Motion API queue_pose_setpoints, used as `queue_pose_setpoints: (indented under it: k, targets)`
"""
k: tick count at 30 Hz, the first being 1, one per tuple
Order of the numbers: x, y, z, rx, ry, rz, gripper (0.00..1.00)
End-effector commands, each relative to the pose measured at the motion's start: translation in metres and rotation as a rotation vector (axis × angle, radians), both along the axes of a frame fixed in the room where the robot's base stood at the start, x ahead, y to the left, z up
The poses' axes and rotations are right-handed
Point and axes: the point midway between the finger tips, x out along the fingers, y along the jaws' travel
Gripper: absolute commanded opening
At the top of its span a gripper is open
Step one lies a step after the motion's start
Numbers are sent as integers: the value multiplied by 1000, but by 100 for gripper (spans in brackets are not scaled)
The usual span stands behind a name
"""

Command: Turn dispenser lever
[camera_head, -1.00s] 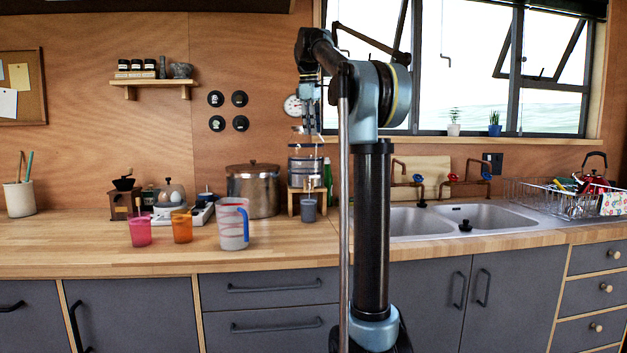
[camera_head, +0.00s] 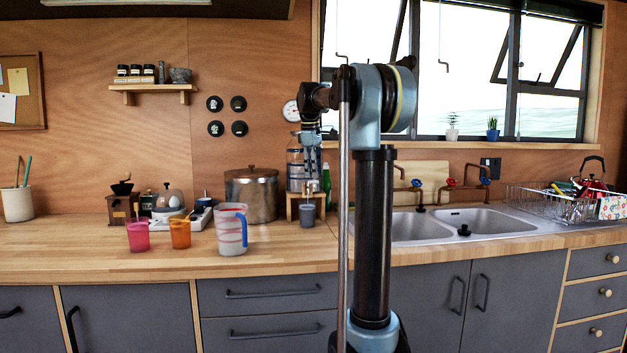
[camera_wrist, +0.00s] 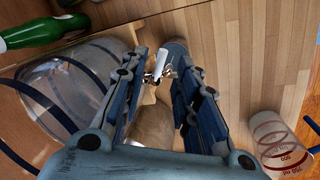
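The glass dispenser (camera_head: 294,172) stands on a wooden stand (camera_head: 291,209) on the counter, partly covered by my gripper (camera_head: 311,190) in the head view. A dark grey cup (camera_head: 307,216) stands below its front. In the wrist view the clear dispenser (camera_wrist: 62,95) fills the left. The small tap with its pale lever (camera_wrist: 161,62) shows between the two spread fingers of my gripper (camera_wrist: 164,66). The gripper is open and points down at the tap. I cannot tell whether a finger touches the lever.
A steel pot (camera_head: 252,196) stands left of the dispenser and a green bottle (camera_head: 327,184) behind it to the right. A measuring jug (camera_head: 231,229), an orange cup (camera_head: 180,233) and a pink cup (camera_head: 138,235) stand further left. The sink (camera_head: 485,218) is right.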

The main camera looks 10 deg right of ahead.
Motion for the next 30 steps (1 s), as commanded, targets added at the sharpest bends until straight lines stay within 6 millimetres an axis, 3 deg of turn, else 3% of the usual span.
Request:
queue_pose_setpoints:
  k: [7, 18, 22, 30]
  targets:
    - [4, -2, -25, 0, 0, 0, 29]
    - [5, -3, -29, 0, 0, 0, 29]
    - [5, -3, -29, 0, 0, 0, 1]
    - [6, -2, -29, 0, -1, 0, 0]
